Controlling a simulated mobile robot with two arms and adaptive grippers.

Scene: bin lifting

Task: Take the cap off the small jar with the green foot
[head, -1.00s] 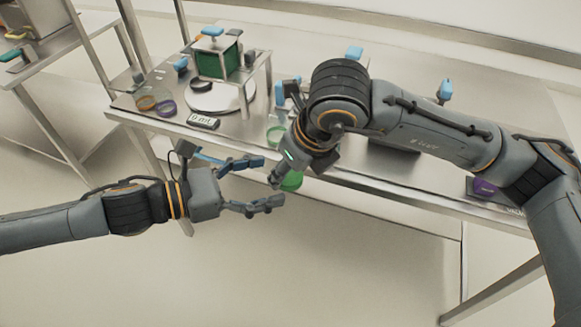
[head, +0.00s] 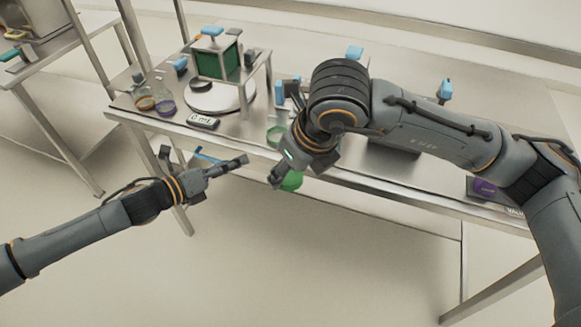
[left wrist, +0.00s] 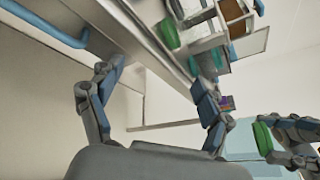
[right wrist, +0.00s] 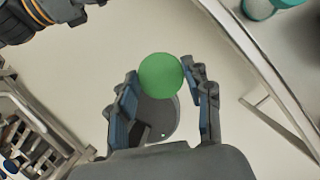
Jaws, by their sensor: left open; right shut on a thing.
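The small jar's round green part (head: 291,181) shows at my right gripper (head: 282,178), in front of the table edge and off the table. In the right wrist view the green disc (right wrist: 161,76) sits between the fingers, which are shut on the jar. The jar with its green part (left wrist: 263,138) also shows at the right edge of the left wrist view. I cannot make out the cap. My left gripper (head: 242,161) is open and empty, to the left of the jar and apart from it. Its spread fingers show in the left wrist view (left wrist: 157,78).
The steel table (head: 360,178) lies behind the grippers. Another green-footed vessel (head: 275,136) stands near its front edge. Flasks with orange (head: 146,103) and purple (head: 166,107) feet, a display (head: 203,121) and a framed green block (head: 215,62) stand at left. The floor in front is clear.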

